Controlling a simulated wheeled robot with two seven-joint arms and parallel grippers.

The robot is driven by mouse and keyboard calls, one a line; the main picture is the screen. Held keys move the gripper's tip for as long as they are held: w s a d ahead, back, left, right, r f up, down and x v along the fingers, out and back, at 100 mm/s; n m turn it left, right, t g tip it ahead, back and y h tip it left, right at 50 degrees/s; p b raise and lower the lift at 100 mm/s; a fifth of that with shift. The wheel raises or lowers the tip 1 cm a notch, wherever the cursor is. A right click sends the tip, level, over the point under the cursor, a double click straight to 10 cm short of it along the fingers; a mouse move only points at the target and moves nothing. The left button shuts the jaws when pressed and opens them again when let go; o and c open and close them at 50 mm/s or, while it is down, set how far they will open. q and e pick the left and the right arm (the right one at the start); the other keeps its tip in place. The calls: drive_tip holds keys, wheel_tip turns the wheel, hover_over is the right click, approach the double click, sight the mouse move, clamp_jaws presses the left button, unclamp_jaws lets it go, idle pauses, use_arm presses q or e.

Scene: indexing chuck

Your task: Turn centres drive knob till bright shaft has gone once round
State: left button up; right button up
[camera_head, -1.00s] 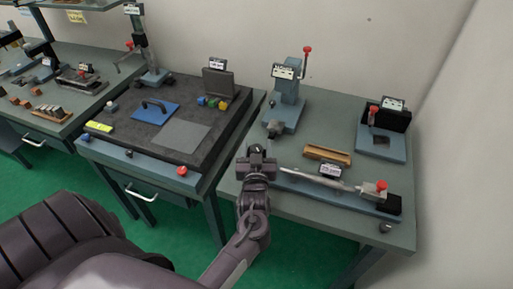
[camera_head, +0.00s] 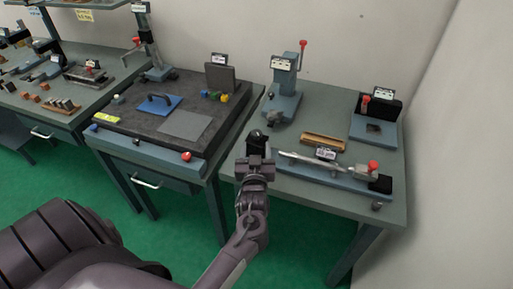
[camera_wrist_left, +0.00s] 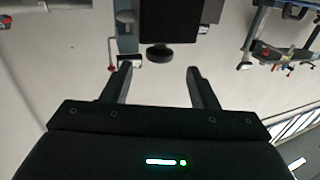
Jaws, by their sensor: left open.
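The centres stand along the front of the right bench on a long blue base (camera_head: 332,179). The bright shaft (camera_head: 303,159) lies along it, with a red-topped part (camera_head: 373,166) at its right end. A black headstock block (camera_head: 258,143) is at the left end. In the left wrist view the black block (camera_wrist_left: 170,20) has a round dark knob (camera_wrist_left: 160,57) on its near side. My left gripper (camera_head: 255,162) is just in front of the block. Its fingers (camera_wrist_left: 160,82) are open, with the knob between and beyond them, apparently not touched. My right gripper is out of view.
A wooden tray (camera_head: 323,142) lies behind the shaft. A blue press with a red lever (camera_head: 284,90) stands behind the headstock, and another blue fixture (camera_head: 374,130) at back right. A dark surface plate (camera_head: 215,97) with small blocks fills the left bench. Green floor is clear in front.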

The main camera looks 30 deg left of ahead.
sight(254, 137)
use_arm(q)
drive_tip(key=a+h+b, duration=0.1)
drive_tip(key=b, duration=0.1)
drive_tip(key=a+f+m+t+b, duration=0.1)
drive_tip(key=b, duration=0.1)
drive_tip(key=shift+s+a+f+h+b, duration=0.2)
drive_tip(key=shift+s+f+h+b, duration=0.1)
drive_tip(key=shift+h, duration=0.1)
drive_tip(key=m+h+b, duration=0.1)
drive_tip(key=m+t+h+b, duration=0.1)
drive_tip(key=b, duration=0.1)
drive_tip(key=h+b, duration=0.1)
drive_tip(key=b, duration=0.1)
drive_tip(key=shift+s+a+r+m+t+h, duration=0.25)
drive_tip(key=shift+s+r+m+t+h, duration=0.05)
drive_tip(key=shift+s+m+h, duration=0.1)
drive_tip(key=shift+w+d+r+m+h, duration=0.25)
drive_tip(key=shift+w+r+m+h, duration=0.2)
drive_tip(key=shift+r, duration=0.15)
drive_tip(key=w, duration=0.3)
drive_tip(key=w+a+p, duration=0.1)
drive_tip(key=w, duration=0.2)
drive_tip(key=shift+w+a+f, duration=0.15)
drive_tip(key=shift+w, duration=0.15)
